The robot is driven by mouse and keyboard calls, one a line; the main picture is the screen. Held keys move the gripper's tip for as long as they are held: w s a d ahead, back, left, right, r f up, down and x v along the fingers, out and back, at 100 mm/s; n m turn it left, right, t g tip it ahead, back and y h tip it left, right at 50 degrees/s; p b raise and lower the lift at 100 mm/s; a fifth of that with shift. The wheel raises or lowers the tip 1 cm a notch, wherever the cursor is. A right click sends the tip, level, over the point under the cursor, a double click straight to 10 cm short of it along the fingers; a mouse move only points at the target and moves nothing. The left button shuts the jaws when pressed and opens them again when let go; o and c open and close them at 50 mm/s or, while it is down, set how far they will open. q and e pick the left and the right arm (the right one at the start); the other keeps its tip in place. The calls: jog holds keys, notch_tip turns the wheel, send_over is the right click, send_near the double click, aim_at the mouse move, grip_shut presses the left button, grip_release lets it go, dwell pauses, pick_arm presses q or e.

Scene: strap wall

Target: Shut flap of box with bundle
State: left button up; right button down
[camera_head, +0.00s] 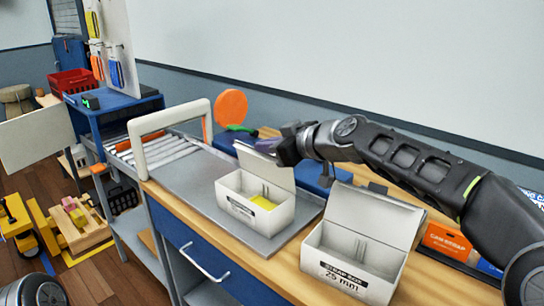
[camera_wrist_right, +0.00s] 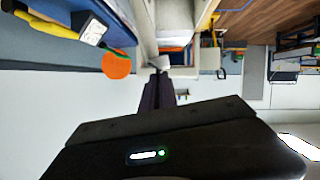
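A white box (camera_head: 240,209) stands on a grey metal plate on the bench, with a yellow bundle (camera_head: 263,202) inside. Its flap (camera_head: 266,168) is raised and leans back from the far edge. My right gripper (camera_head: 268,148) is just behind the flap's top; I cannot tell whether it touches. In the wrist view the right gripper's dark fingers (camera_wrist_right: 159,88) lie close together, with nothing seen between them. A second white box (camera_head: 347,262), marked "25 mm", stands nearer with its flap (camera_head: 375,213) up; I see no bundle in it. My left gripper is not in view.
A white arch (camera_head: 143,146) stands over rollers (camera_head: 173,151) left of the plate. An orange disc (camera_head: 231,106) stands behind. A blue drawer (camera_head: 205,262) is under the bench top. An orange box (camera_head: 447,239) lies at the right, below my right arm.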

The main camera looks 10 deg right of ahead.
jog(key=shift+s+a, duration=0.1)
jog(key=shift+a, duration=0.05)
dwell(0.3)
jog(key=c, duration=1.6)
grip_release()
jog(key=shift+c, duration=0.2)
jog(key=b+v, duration=0.2)
jog(key=v, duration=0.6)
jog(key=shift+f, duration=0.1)
jog(key=shift+c, duration=0.3)
